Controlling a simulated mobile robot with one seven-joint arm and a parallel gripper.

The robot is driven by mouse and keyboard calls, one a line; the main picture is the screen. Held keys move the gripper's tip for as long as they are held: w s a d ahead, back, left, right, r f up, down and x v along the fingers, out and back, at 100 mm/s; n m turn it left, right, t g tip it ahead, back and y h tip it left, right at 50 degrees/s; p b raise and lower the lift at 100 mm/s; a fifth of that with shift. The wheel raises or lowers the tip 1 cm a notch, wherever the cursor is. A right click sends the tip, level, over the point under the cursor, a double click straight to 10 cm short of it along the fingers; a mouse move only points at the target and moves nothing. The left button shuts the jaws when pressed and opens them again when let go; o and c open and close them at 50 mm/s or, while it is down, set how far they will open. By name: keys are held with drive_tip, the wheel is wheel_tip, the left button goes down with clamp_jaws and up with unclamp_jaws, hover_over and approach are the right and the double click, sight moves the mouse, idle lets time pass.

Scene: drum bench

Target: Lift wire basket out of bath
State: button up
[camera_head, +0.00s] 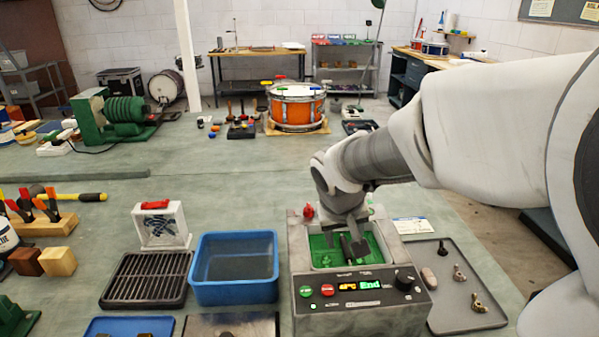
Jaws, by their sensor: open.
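The bath (305,270) is a grey box with a control panel on its front, coloured buttons, a black knob and a lit green display reading "End". Its open top shows a bright green inside (322,252). The wire basket is hard to make out there; my gripper and wrist hide much of the opening. My gripper (351,245) points down over the opening, its dark fingers apart. I cannot tell whether they touch the basket or its handle.
A blue tub (235,292) stands left of the bath, with a black slatted rack (146,280) beyond it. A grey tray (463,318) with small metal parts lies to the right. A white stand with a red top (160,225) is behind the rack. Bench behind the tub is clear.

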sight(345, 246)
drive_tip(key=shift+b+x, duration=0.65)
drive_tip(key=shift+x, duration=2.3)
clamp_jaws()
